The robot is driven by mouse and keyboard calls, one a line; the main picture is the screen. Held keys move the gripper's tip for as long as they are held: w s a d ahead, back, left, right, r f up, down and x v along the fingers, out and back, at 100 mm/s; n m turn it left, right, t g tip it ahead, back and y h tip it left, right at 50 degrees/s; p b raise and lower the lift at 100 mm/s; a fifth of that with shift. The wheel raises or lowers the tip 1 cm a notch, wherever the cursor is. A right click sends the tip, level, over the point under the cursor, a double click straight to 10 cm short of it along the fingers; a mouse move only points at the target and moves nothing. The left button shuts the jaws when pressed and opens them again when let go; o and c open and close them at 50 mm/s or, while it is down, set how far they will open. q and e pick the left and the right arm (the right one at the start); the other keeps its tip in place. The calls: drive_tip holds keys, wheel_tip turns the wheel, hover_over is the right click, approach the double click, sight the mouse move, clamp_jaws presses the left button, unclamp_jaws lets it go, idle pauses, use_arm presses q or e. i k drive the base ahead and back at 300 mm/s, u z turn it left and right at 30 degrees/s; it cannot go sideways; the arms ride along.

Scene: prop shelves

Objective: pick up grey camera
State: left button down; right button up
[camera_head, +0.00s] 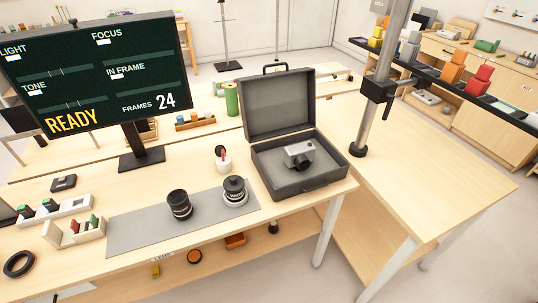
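The grey camera (299,156) lies inside an open dark case (317,189) on the table, with its lens facing the lower right. The case lid (277,103) stands up behind it. The camera looks silver-grey with a dark lens. Neither of my grippers shows in the head view.
A small red-and-white item (222,159) is beside the case. A monitor (92,76) stands at the back left. A vertical metal post (382,80) rises right of the case. The right table (440,180) has bare room.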

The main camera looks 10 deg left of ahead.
sight(299, 156)
drive_tip(key=z, duration=0.05)
drive_tip(key=k, duration=0.65)
drive_tip(key=u, duration=0.55)
drive_tip(key=i, duration=1.15)
drive_tip(key=z, duration=0.1)
